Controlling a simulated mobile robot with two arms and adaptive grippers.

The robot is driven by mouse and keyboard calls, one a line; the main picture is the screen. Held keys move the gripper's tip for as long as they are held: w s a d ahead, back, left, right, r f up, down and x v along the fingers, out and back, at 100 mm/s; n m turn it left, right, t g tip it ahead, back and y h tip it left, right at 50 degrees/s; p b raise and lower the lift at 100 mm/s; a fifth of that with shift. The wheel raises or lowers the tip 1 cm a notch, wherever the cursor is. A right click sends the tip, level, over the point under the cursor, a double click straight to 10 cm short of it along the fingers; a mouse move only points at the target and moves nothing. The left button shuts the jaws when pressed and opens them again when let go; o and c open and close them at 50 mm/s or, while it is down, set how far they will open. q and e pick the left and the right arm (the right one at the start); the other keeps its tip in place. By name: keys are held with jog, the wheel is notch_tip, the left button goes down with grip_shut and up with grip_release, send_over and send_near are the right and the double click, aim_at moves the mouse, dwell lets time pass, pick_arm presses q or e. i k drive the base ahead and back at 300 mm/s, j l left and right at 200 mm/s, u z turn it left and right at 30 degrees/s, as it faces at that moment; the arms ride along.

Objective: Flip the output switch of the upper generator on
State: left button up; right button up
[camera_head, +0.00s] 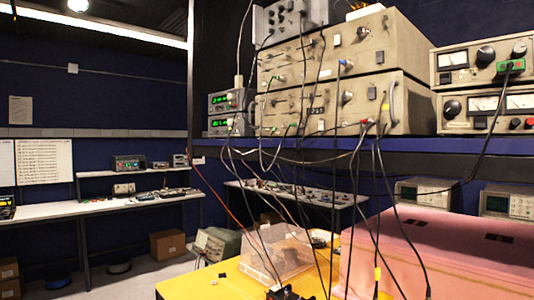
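Two small instruments with lit green displays are stacked on the blue-edged shelf: an upper unit (231,99) and a lower unit (231,124). Right of them, two large beige rack units are stacked: an upper one (367,47) and a lower one (367,98). Their fronts carry knobs, small switches and plugged cables. I cannot tell for sure which stack is the generators, and an output switch and its position are too small to make out. Cables hang across parts of the fronts. Neither of my grippers is in view.
Black cables hang from the shelf (350,146) over the yellow table (205,284). A clear box (275,252) and a pink foam block (460,255) stand there. Two meter units (485,60) sit at right. A white bench (110,205) is at left, with open floor before it.

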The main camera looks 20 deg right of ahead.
aim_at(379, 55)
jog(key=z, duration=1.25)
